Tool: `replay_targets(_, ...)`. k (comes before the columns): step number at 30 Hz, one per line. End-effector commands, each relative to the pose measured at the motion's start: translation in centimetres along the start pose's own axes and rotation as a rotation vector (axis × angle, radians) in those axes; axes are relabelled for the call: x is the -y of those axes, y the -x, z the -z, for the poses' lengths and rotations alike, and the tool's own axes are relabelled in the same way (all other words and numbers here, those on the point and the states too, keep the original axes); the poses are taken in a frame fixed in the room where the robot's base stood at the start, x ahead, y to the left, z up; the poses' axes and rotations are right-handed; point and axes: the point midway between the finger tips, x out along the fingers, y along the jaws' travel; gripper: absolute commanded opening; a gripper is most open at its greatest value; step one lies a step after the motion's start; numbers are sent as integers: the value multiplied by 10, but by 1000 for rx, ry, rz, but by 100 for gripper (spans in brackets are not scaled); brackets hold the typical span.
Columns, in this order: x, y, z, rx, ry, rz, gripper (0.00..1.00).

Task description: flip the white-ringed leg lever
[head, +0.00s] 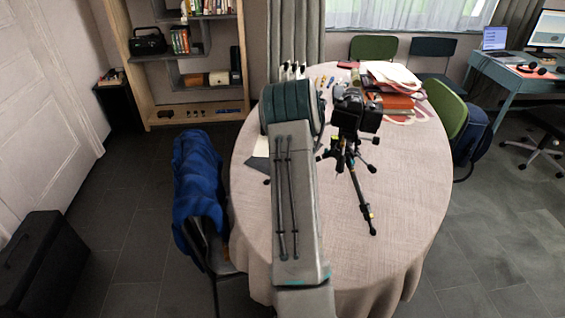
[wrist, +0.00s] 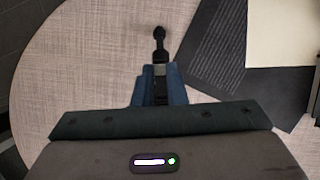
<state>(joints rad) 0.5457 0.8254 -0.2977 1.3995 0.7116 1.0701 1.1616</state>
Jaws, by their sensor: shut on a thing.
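A black tripod (head: 349,150) with a camera (head: 356,112) on top stands on the round table (head: 400,215), its legs spread. One leg (head: 366,208) reaches toward the front and has small coloured marks. In the wrist view my gripper (wrist: 158,88) is shut on a dark tripod leg (wrist: 159,45), with its rounded foot pointing away. In the head view my own arm hides the gripper.
A dark flat item and a pale sheet (wrist: 285,35) lie right of the leg in the wrist view. Books and papers (head: 392,85) lie at the table's back. A chair with a blue jacket (head: 200,185) stands at the left. The table's front right is clear.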

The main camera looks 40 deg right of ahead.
Motion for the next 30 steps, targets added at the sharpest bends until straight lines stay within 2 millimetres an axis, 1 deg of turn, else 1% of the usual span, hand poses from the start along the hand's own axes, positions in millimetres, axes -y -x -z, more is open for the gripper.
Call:
replay_targets(16, 1, 2, 0, 28, 1, 2, 0)
replay_targets(17, 1, 2, 0, 27, 1, 2, 14)
replay_targets(18, 1, 2, 0, 27, 1, 2, 25)
replay_targets(19, 0, 2, 0, 27, 1, 1, 34)
replay_targets(27, 0, 2, 0, 27, 0, 0, 34)
replay_targets(30, 1, 6, 1, 27, 1, 2, 34)
